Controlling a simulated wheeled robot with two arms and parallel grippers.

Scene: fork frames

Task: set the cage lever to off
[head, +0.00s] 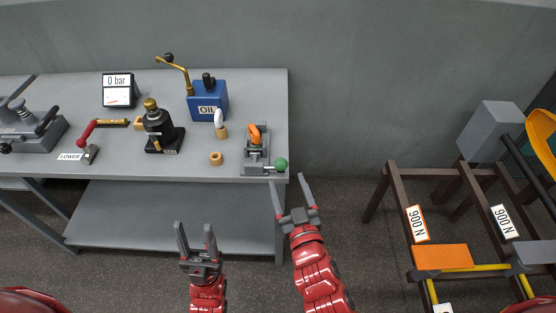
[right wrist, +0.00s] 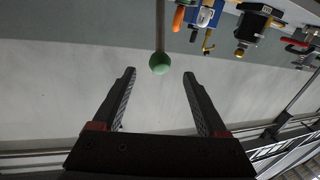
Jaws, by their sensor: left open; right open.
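A small grey device (head: 256,146) with an orange handle (head: 254,134) stands at the bench's front right corner. A lever with a green ball knob (head: 281,165) sticks out from its front right, past the bench edge. I read no "cage" or "off" mark. My right gripper (head: 289,181) is open, just in front of the knob. In the right wrist view the green knob (right wrist: 160,64) hangs on a grey rod, centred between the spread fingers and just past their tips, with no contact seen. My left gripper (head: 195,228) is open and empty in front of the bench.
A brown frame (head: 392,180) stands at right; floor between is clear.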

